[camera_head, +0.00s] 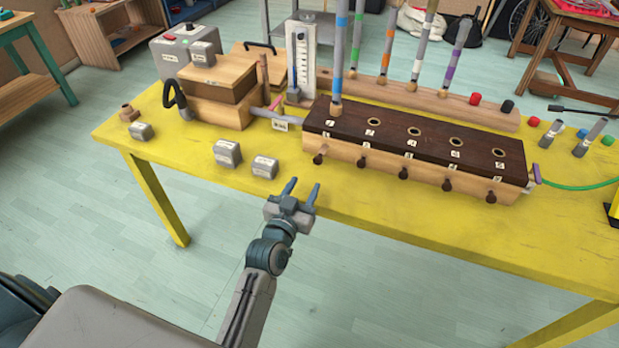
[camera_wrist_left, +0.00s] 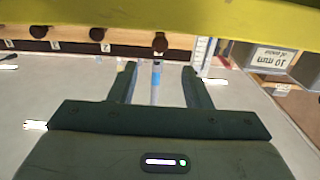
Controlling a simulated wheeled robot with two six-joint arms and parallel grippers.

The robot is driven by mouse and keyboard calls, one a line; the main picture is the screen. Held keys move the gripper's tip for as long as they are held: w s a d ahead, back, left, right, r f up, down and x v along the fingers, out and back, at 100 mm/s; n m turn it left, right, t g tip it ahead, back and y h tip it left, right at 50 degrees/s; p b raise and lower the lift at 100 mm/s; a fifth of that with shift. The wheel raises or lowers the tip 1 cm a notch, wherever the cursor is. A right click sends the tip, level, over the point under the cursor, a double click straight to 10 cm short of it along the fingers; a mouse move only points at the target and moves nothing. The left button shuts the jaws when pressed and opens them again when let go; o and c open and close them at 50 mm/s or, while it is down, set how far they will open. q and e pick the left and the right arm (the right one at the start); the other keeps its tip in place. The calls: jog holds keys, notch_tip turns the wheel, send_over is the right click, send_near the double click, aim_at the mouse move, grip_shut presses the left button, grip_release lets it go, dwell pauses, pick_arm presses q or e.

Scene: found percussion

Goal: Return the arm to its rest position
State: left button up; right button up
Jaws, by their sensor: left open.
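My left gripper (camera_head: 304,186) is open and empty, near the front edge of the yellow table (camera_head: 400,222). In the head view it shows just in front of the small grey blocks and to the left of the wooden box's front. In the left wrist view its two fingers (camera_wrist_left: 159,70) are spread apart with nothing held between them. My left arm reaches up from the bottom of the head view. My right gripper is not in view.
A wooden box (camera_head: 405,170) with round holes and front knobs stands on the table; a banded tube (camera_head: 338,60) rises from its left hole. Grey blocks (camera_head: 265,167) (camera_head: 227,153) sit left of it. Floor in front of the table is clear.

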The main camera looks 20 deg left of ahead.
pick_arm(q)
jog(key=shift+s, duration=0.9)
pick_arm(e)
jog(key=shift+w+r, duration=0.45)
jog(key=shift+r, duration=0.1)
